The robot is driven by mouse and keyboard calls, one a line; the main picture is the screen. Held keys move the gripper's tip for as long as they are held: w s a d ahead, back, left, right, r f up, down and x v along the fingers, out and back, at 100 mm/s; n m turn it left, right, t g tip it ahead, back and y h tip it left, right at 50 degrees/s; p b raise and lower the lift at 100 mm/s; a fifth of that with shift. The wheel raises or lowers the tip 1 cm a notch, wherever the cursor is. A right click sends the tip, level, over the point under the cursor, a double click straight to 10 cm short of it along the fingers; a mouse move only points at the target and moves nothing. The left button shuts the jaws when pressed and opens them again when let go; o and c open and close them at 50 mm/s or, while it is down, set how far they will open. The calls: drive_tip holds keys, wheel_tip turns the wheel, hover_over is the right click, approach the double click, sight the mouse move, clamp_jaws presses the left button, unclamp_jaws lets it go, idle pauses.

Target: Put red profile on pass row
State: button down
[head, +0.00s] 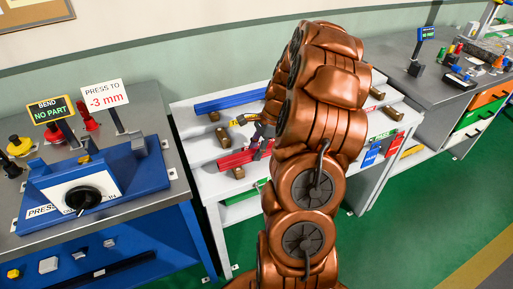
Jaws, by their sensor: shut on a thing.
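The red profile (236,160) lies across the middle of the white stepped rack (205,147), low on its left part. My gripper (262,146) is at the right end of the red profile and shut on it; my copper arm hides part of the grip and the profile's far end. I cannot tell whether the profile touches the rack. A green label (382,134) that seems to read PASS is on the rack's right side. My arm hides the middle of the rack's rows.
A blue profile (230,102) lies on the upper step. A green profile (240,195) shows lower down. A blue press (95,180) with a "-3 mm" sign (104,95) stands left; a grey workbench (440,85) is right.

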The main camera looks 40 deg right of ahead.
sight(268, 147)
drive_tip(key=shift+f, duration=0.15)
drive_tip(key=c, duration=0.8)
unclamp_jaws()
drive_tip(key=shift+c, duration=0.2)
drive_tip(key=b+v, duration=0.3)
drive_tip(key=v, duration=0.9)
drive_tip(key=shift+b, duration=0.35)
